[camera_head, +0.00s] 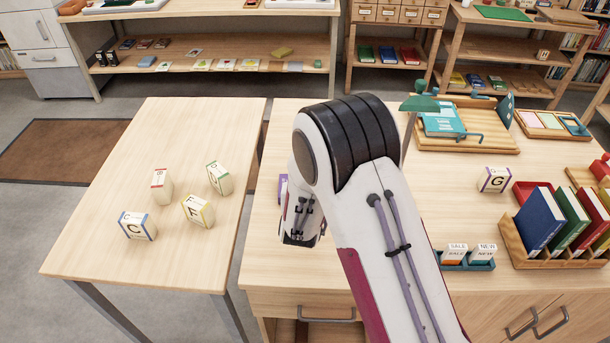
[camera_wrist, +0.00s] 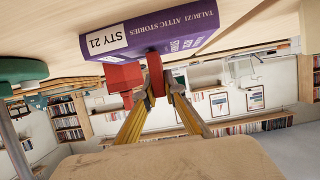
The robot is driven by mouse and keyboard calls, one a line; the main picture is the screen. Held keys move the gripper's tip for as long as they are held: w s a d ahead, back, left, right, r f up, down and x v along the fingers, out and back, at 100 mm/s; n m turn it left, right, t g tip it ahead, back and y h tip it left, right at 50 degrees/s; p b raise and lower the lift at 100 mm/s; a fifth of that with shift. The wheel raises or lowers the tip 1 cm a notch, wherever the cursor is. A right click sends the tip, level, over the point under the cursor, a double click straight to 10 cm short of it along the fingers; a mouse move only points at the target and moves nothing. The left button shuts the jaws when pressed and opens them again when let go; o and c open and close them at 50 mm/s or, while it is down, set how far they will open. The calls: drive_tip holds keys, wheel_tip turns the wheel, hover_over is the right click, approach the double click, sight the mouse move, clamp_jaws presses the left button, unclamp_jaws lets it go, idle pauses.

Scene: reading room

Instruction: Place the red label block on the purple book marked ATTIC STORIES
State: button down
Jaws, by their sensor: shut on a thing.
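The purple book (camera_wrist: 160,32) marked ATTIC STORIES lies on the pale wooden table; the wrist view is upside down, with its spine and STY 21 label showing. In the head view only a sliver of the purple book (camera_head: 283,189) shows beside my arm. My gripper (camera_wrist: 157,91) is shut on the red label block (camera_wrist: 155,73), right beside the book's spine edge. A second red part (camera_wrist: 122,78) shows next to it; I cannot tell if it belongs to the same block. Whether the block touches the book is unclear. My arm hides the gripper's fingertips in the head view.
Several letter blocks (camera_head: 197,211) stand on the left table (camera_head: 120,255). On the right are a G block (camera_head: 495,179), a teal tray with SALE and NEW cards (camera_head: 467,264), a wooden book rack (camera_head: 520,262) and a wooden tray (camera_head: 490,139). A gap separates the tables.

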drive_tip(key=shift+f, duration=0.2)
idle(0.3)
drive_tip(key=c, duration=2.1)
unclamp_jaws()
drive_tip(key=shift+r, duration=0.2)
drive_tip(key=v, duration=1.2)
drive_tip(key=shift+r, duration=0.1)
